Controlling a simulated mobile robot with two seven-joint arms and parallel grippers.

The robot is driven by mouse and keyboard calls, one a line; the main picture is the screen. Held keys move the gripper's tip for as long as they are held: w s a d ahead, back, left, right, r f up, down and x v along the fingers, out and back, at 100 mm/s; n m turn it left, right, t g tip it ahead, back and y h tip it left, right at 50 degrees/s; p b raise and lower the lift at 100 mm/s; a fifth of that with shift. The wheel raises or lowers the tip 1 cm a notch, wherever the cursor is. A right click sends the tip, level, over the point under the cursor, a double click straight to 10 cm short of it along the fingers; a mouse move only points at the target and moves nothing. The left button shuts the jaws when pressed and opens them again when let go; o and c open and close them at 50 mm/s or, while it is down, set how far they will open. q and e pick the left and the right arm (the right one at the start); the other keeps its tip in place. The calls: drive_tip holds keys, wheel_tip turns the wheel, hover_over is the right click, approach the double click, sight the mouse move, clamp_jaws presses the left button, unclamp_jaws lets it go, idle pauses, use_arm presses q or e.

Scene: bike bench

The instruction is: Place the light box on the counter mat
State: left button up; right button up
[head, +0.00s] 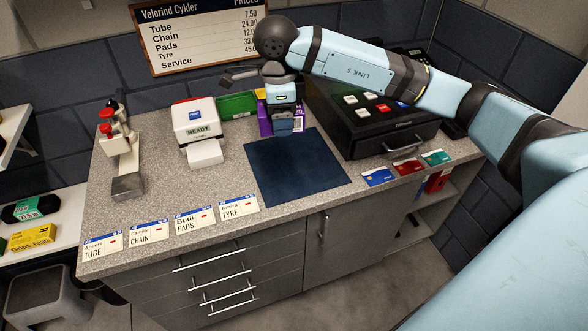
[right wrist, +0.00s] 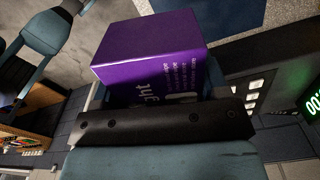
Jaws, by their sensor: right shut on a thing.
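The light box (head: 265,122) is purple and shows beside my right gripper (head: 284,122) in the head view, just behind the mat's far edge. My right gripper is shut on it. In the right wrist view the light box (right wrist: 150,52) sticks out beyond the dark gripper bar, with white lettering on its side. The counter mat (head: 296,170) is a dark blue rectangle on the speckled counter, bare on top. Whether the box touches the counter cannot be told. My left gripper is not in view.
A black cash register (head: 385,125) stands close on the right. Name cards (head: 194,219) and coloured cards (head: 408,167) line the front edge. A red-topped stand (head: 122,150) is at left.

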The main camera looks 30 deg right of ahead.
drive_tip(key=m+b, duration=0.1)
drive_tip(key=m, duration=0.2)
drive_tip(key=w+d+f+m+b, duration=0.1)
drive_tip(key=m, duration=0.2)
drive_tip(key=d+m, duration=0.1)
drive_tip(key=m, duration=0.2)
drive_tip(key=shift+w+d+f+b, duration=0.15)
drive_tip(key=shift+w+f+b, duration=0.15)
drive_tip(key=shift+w+b, duration=0.1)
drive_tip(key=d+m+b, duration=0.1)
drive_tip(key=m+b, duration=0.1)
drive_tip(key=m, duration=0.3)
drive_tip(key=m+b, duration=0.6)
drive_tip(key=m, duration=1.3)
hover_over(298, 169)
drive_tip(key=f, duration=0.2)
wheel_tip(298, 169, down, 13)
drive_tip(key=shift+f, duration=0.15)
wheel_tip(298, 169, down, 6)
drive_tip(key=shift+f, duration=0.1)
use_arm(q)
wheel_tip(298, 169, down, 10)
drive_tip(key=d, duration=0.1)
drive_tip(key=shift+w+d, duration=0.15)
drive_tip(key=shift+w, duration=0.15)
